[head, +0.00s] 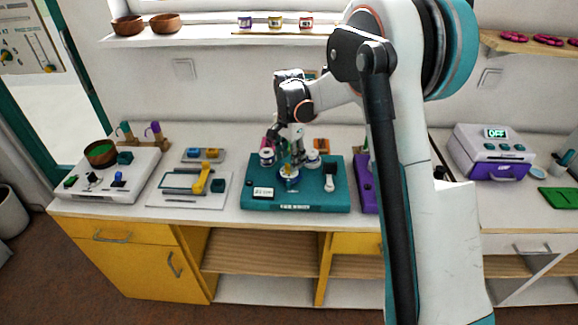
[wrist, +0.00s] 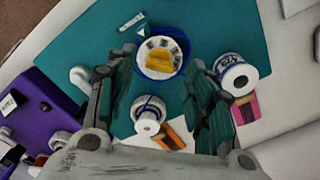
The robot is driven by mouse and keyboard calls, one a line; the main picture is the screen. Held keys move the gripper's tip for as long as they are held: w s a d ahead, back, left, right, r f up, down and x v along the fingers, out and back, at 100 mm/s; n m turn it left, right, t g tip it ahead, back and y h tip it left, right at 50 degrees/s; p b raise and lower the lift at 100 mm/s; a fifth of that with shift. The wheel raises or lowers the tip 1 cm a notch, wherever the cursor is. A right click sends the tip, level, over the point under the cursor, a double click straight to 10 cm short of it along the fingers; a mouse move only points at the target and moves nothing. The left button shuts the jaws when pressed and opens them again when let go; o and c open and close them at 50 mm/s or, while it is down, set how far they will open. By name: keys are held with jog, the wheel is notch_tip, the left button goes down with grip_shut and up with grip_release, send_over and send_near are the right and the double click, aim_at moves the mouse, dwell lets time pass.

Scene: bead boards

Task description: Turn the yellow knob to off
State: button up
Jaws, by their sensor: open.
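The yellow knob (wrist: 160,60) sits on a white dial (wrist: 152,72) with a blue rim, on a teal board (wrist: 108,40). In the head view the knob (head: 288,170) shows just below my gripper. My gripper (wrist: 159,64) is open, with its dark fingers either side of the dial in the wrist view. The knob appears between the fingertips, but I see no contact; its height below them is hard to tell. A small white triangle (wrist: 141,31) marks the dial's edge. The dial's markings are too small to read. In the head view my gripper (head: 290,158) points down over the board (head: 310,201).
White spools (wrist: 238,76) stand close beside the fingers. A purple board (wrist: 60,92) adjoins on one side. Left of the teal board, a white board with a yellow lever (head: 201,180) lies on the counter. A white box with a display (head: 492,148) stands far right.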

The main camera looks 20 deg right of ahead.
jog(key=shift+f, duration=1.1)
grip_shut()
